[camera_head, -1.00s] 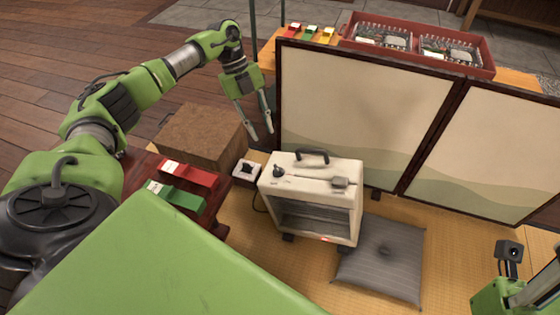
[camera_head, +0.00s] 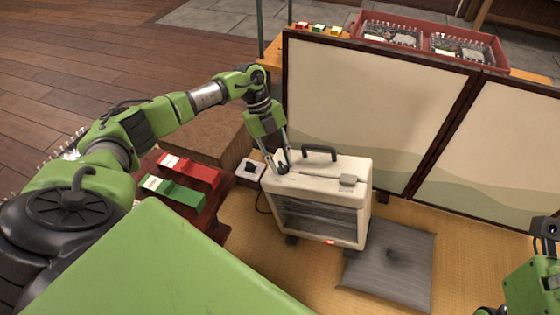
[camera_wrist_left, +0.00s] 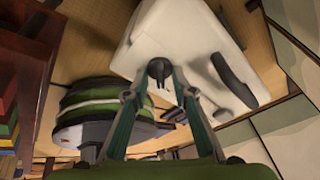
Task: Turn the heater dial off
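The cream heater (camera_head: 318,190) stands upright on the tatami, with a black carry handle on its top. Its small black dial (camera_head: 282,168) is at the top left corner; it also shows in the left wrist view (camera_wrist_left: 159,70). My left gripper (camera_head: 280,170) points down at the dial. Its two fingers are apart, with the tips on either side of the dial. I cannot tell whether they touch it. Only part of my right wrist shows at the right edge; its fingers are out of view.
A folding screen (camera_head: 365,110) stands close behind the heater. A grey cushion (camera_head: 400,275) lies to its right. A small white box (camera_head: 250,170) and a brown box (camera_head: 207,135) are to the left. Red (camera_head: 198,172) and green (camera_head: 172,193) boxes lie on a dark low table.

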